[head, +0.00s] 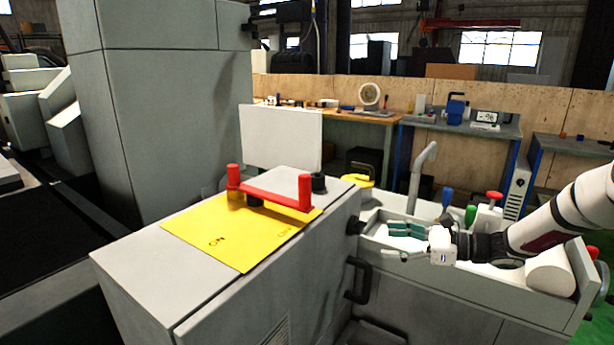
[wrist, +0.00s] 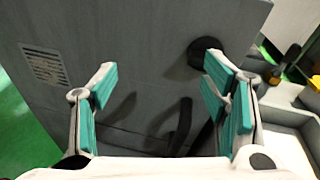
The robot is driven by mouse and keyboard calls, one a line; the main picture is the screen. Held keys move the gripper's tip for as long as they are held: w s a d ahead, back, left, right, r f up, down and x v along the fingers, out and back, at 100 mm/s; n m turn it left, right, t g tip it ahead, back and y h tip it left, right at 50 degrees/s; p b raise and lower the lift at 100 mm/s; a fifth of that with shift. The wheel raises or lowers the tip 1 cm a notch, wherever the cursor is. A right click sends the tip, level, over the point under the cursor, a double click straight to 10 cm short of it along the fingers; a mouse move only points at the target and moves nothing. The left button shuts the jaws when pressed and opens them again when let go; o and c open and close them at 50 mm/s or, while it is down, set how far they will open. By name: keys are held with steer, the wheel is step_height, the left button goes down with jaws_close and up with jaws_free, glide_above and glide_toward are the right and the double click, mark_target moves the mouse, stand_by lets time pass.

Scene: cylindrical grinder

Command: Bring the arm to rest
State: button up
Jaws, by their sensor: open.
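My arm (head: 545,225) reaches in from the right in the head view. My gripper (head: 393,240) is in front of the right side of the grey machine cabinet (head: 140,270), over the near edge of a grey tray. In the wrist view my gripper (wrist: 158,100) is open, with its teal finger pads wide apart and nothing between them. Beyond the fingers are the cabinet's grey side wall (wrist: 110,40), a black knob (wrist: 203,50) and a dark curved handle (wrist: 181,127).
A yellow sheet (head: 225,235) with a red handle (head: 270,197) lies on the cabinet top. Workbenches stand along the back.

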steer(key=s+a+r+n+g+h+p, duration=0.25)
steer(key=s+a+r+n, duration=0.3)
steer(key=s, duration=0.45)
steer(key=s+a+r+n+g+h+p, duration=0.2)
steer(key=s+a+r+n+g+h, duration=0.35)
steer(key=s, duration=0.45)
steer(key=s+d+r+n+t+h+p, duration=0.2)
steer(key=s+r+n, duration=0.3)
steer(key=s, duration=0.6)
steer(key=s+d+r+n+t+h+p, duration=0.2)
steer(key=s+d+r+n+h+p, duration=0.1)
steer(key=s, duration=0.9)
step_height(320, 180, up, 3)
steer(key=d+n+h, duration=0.1)
steer(key=n, duration=0.1)
steer(key=shift+d+n+t, duration=0.3)
steer(key=shift+n+t, duration=0.1)
steer(key=shift+c, duration=0.3)
